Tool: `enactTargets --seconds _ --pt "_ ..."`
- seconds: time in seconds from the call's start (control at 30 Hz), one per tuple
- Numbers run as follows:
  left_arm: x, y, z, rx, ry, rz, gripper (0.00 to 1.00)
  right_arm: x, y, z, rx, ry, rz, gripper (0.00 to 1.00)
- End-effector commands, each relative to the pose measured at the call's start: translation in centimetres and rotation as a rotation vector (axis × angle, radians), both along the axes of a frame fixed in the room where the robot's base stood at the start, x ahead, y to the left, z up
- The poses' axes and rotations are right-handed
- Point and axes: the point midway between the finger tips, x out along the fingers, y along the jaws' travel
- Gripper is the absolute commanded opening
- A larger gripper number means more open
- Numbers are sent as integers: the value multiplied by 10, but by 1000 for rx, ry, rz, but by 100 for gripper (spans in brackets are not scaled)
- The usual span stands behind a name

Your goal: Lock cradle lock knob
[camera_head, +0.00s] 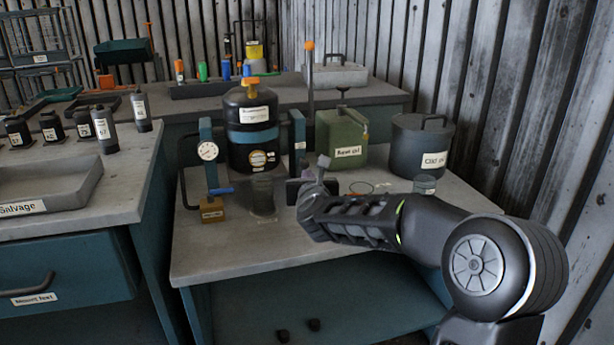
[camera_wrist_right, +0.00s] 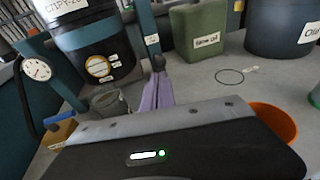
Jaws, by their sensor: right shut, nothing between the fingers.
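The cradle has two teal upright posts, left (camera_head: 207,155) and right (camera_head: 297,132), around a black canister (camera_head: 251,120) with an orange top fitting. In the right wrist view, a small dark knob-like part (camera_wrist_right: 158,63) sits low on the right post, just beyond my fingertips. I cannot tell whether they touch it or which way it is turned. My right gripper (camera_head: 305,186) is shut and empty, in front of and to the right of that post. It also shows in the wrist view (camera_wrist_right: 158,84). My left gripper is not in view.
A pressure gauge (camera_head: 208,151) and a brass block with a blue handle (camera_head: 212,209) stand left of the canister. A clear cup (camera_head: 263,195) stands in front. A green can (camera_head: 340,138) and a dark lidded pot (camera_head: 420,145) stand to the right.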

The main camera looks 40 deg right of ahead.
Motion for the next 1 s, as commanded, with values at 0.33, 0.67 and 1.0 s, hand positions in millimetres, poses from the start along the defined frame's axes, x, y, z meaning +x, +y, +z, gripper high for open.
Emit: enactTargets --seconds 0.33,0.67,1.0 --pt "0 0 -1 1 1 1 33 -49 29 13 -2 -2 1 0" --pt "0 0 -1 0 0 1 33 -59 34 14 0 -1 1 0" --pt "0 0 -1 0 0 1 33 -59 34 14 -1 -1 0 0"
